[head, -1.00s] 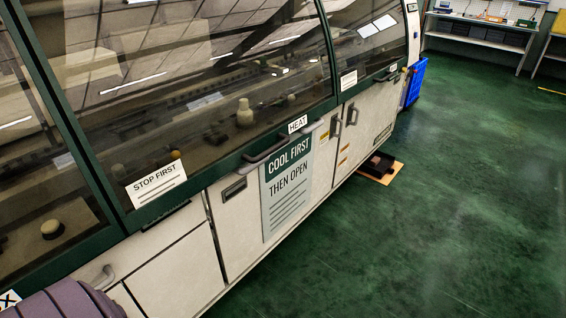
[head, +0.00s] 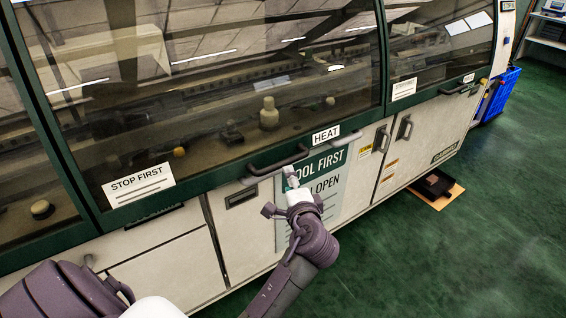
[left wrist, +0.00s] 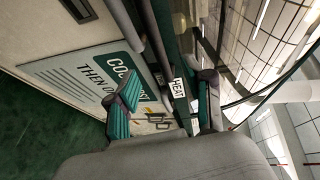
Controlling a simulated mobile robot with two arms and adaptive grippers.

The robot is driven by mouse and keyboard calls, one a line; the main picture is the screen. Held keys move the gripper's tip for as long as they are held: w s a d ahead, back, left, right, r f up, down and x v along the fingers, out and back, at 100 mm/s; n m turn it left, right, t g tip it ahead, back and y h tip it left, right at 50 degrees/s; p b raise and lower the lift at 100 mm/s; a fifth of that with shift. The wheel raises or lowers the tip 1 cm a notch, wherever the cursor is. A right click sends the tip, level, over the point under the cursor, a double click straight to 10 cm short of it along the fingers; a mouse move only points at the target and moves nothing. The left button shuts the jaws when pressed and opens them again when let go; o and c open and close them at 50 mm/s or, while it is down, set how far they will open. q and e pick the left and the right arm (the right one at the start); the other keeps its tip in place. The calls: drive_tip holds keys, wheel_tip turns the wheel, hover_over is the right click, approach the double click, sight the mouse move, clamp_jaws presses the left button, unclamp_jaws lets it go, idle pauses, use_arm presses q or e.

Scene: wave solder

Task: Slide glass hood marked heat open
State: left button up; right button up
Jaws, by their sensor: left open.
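The glass hood (head: 215,110) marked HEAT is a dark-tinted pane in a green frame, and it looks closed. Its white HEAT label (head: 326,135) is on the lower frame and also shows in the left wrist view (left wrist: 179,88). A dark bar handle (head: 278,160) sits left of the label. My left gripper (head: 290,182) is just below the handle, near its right end. In the left wrist view my left gripper (left wrist: 164,104) has its fingers spread, with the hood's lower edge and bar between their lines. Contact cannot be told. My right gripper is not in view.
A COOL FIRST THEN OPEN sign (head: 325,185) on the cabinet front is partly hidden by my left arm. A STOP FIRST label (head: 138,186) is at left. A blue crate (head: 499,92) and a low board (head: 436,190) stand at right. The green floor beyond is clear.

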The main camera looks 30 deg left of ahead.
sight(284, 163)
use_arm(q)
drive_tip(key=x, duration=1)
drive_tip(key=shift+w+f+p, duration=0.25)
drive_tip(key=shift+w+p, duration=0.05)
drive_tip(key=shift+p, duration=0.1)
clamp_jaws()
